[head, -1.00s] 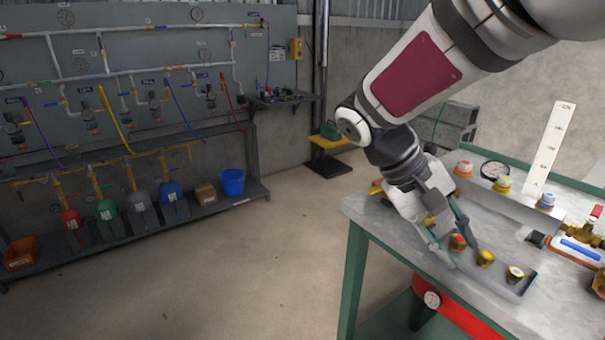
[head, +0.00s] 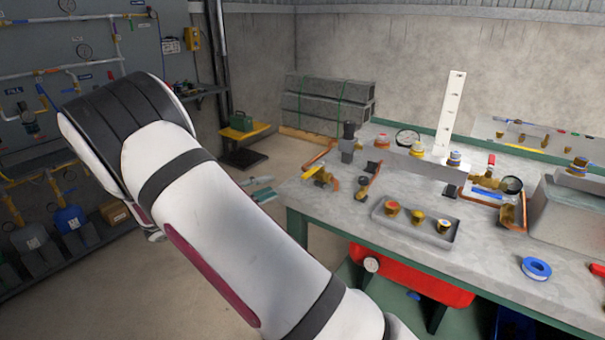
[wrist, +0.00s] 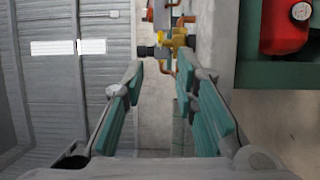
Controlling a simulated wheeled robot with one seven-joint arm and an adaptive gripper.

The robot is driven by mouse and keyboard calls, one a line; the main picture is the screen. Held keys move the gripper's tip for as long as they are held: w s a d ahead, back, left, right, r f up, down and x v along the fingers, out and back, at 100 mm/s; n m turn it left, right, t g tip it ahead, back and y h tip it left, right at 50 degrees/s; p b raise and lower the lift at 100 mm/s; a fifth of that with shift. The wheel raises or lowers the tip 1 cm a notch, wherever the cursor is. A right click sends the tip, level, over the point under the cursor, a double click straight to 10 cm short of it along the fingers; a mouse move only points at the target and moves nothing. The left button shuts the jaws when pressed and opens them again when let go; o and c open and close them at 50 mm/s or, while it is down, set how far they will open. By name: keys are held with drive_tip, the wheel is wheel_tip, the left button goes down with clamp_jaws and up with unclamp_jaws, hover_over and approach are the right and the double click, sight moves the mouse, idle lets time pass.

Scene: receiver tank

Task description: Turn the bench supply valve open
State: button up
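A yellow-handled brass fitting (head: 318,172) with copper pipe stands at the left end of the bench; I take it for the bench supply valve, though no label is readable. A yellow and brass fitting with copper pipe ends shows in the wrist view (wrist: 178,40), ahead of the fingertips. My gripper (head: 262,190) is left of the bench edge in the head view, partly hidden by my arm. In the wrist view, my gripper (wrist: 160,72) is open, with a clear gap between its teal fingers and nothing held. The fingers look apart from the fitting.
The bench (head: 345,215) carries a grey tray (head: 400,232) with brass caps, a red-handled valve (head: 490,178) and a blue tape roll (head: 536,268). A red tank (head: 410,275) is below; it also shows in the wrist view (wrist: 285,28). Floor left of the bench is clear.

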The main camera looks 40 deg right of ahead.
sight(303, 175)
drive_tip(key=d, duration=1.3)
drive_tip(key=shift+s+d, duration=0.2)
drive_tip(key=shift+s, duration=0.15)
clamp_jaws()
